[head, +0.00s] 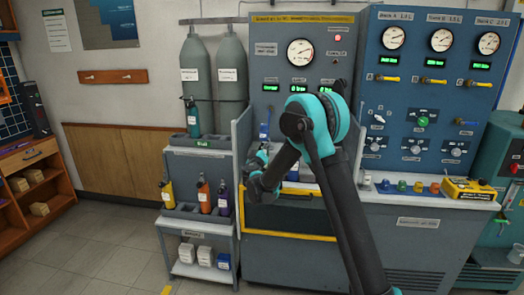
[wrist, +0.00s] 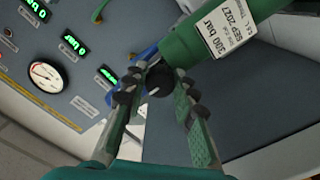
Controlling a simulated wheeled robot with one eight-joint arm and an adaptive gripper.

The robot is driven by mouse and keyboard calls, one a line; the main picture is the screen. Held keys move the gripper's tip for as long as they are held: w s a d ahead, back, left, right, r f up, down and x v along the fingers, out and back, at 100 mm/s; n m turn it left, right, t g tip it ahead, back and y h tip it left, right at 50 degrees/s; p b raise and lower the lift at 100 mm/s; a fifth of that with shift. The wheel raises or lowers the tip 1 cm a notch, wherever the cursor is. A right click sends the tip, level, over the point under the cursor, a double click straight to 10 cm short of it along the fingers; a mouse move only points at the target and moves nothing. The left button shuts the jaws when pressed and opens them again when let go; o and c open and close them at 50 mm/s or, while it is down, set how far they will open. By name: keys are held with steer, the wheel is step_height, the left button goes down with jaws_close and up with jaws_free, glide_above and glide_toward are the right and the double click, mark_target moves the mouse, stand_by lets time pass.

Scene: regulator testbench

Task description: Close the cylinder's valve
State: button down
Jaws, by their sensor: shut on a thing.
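The cylinder (wrist: 187,48) is green with a white label reading 300 bar and SEP 2027. It lies across the top of the wrist view, tilted in that picture. Its valve has a round black knob (wrist: 158,82) at the cylinder's end. My gripper (wrist: 156,88) has a finger on each side of the knob and is shut on it. In the head view my gripper (head: 262,168) is at the left part of the testbench, partly behind my arm. I cannot make out the held cylinder or its knob clearly there.
The testbench panel (head: 275,60) with gauges and green displays stands behind my arm. To its left a grey rack (head: 200,160) carries a teal bottle (head: 191,118) and yellow, orange and purple bottles (head: 204,196). The floor (head: 110,250) at front left is clear.

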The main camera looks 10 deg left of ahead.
stand_by(0.5)
steer(key=c, duration=1.2)
jaws_free()
steer(key=s, duration=1.2)
steer(key=shift+a, duration=0.2)
